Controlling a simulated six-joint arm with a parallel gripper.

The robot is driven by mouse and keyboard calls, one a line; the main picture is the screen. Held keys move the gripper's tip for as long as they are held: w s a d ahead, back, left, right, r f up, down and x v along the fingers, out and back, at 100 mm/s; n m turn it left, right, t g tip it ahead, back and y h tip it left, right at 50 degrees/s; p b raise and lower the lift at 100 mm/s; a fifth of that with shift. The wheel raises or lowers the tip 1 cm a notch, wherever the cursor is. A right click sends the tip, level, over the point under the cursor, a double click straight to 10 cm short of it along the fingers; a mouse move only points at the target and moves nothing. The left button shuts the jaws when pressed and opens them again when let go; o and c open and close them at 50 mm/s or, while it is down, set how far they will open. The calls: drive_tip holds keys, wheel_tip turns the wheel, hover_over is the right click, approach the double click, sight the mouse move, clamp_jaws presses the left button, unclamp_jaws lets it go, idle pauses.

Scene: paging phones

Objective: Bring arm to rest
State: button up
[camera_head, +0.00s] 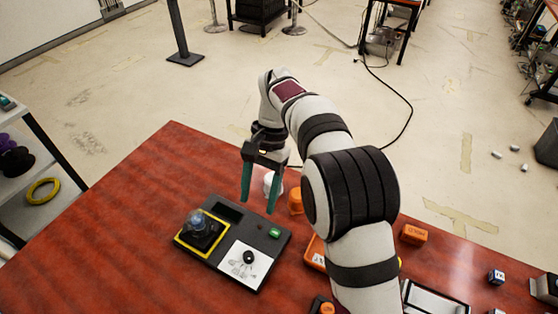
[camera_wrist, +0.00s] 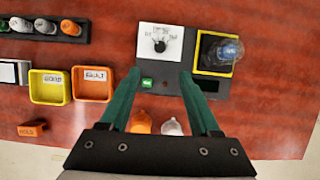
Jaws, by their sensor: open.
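My gripper (camera_head: 259,192) is open and empty, held above the red wooden table near its far edge. Its two green fingers also show spread apart in the wrist view (camera_wrist: 160,95). Below it lies a dark panel (camera_head: 228,212) with a yellow-framed square (camera_head: 184,241) bearing a clear rounded object (camera_head: 196,222), a white dial plate with a black knob (camera_head: 249,257) and a small green button (camera_head: 275,233). No object is between the fingers.
An orange object (camera_head: 295,201) and a whitish one (camera_wrist: 172,127) stand beside the panel. Left of the panel, the table is bare.

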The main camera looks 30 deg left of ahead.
drive_tip(key=s+d+r+m+t+y, duration=0.15)
drive_tip(key=d+r, duration=0.25)
drive_tip(key=d, duration=0.6)
drive_tip(key=s+d+r+m+t, duration=0.1)
drive_tip(key=s+d+r+m, duration=0.3)
drive_tip(key=d, duration=0.6)
drive_tip(key=s+d+f+t, duration=0.1)
drive_tip(key=s+d+f, duration=0.2)
drive_tip(key=s+d, duration=0.6)
drive_tip(key=shift+s+d+f+t, duration=0.25)
drive_tip(key=shift+s+f+t, duration=0.15)
drive_tip(key=shift+s, duration=0.65)
